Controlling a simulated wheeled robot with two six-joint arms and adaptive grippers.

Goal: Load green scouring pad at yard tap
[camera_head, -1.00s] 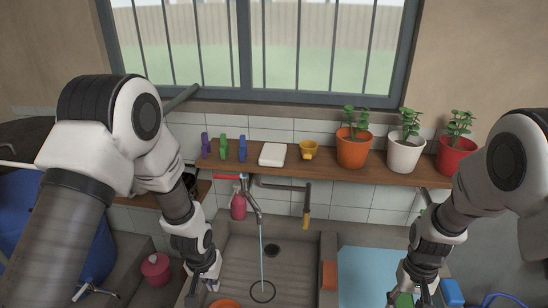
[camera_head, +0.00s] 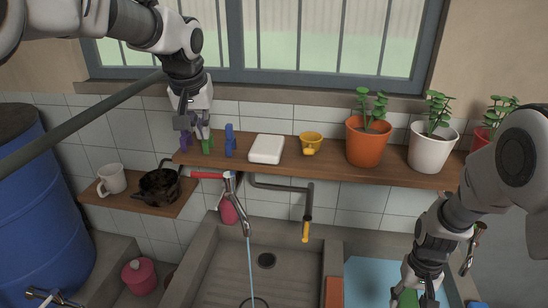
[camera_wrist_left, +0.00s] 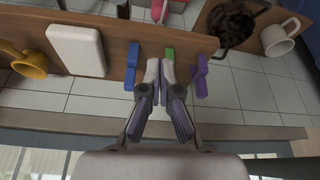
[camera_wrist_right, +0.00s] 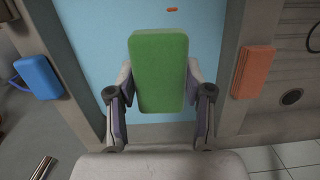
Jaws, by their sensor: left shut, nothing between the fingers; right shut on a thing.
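The green scouring pad (camera_wrist_right: 160,70) is upright between the fingers of my right gripper (camera_wrist_right: 160,105), which is shut on it above a light blue surface. In the head view, the pad (camera_head: 407,298) shows only partly under the right gripper at the bottom edge. The tap (camera_head: 236,195), with a red lever, runs a thin stream of water into the sink (camera_head: 290,275). My left gripper (camera_head: 193,122) is shut and empty at the left end of the shelf. It is close to the green clip (camera_wrist_left: 169,54), between the blue clip (camera_wrist_left: 131,65) and the purple clip (camera_wrist_left: 201,75).
The wooden shelf (camera_head: 410,168) also holds a white block (camera_head: 267,148), a yellow cup (camera_head: 311,141) and potted plants. A white mug (camera_head: 111,178) and dark pot (camera_head: 160,186) stand on a lower shelf. An orange sponge (camera_wrist_right: 252,72) and blue sponge (camera_wrist_right: 37,76) flank the light blue surface.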

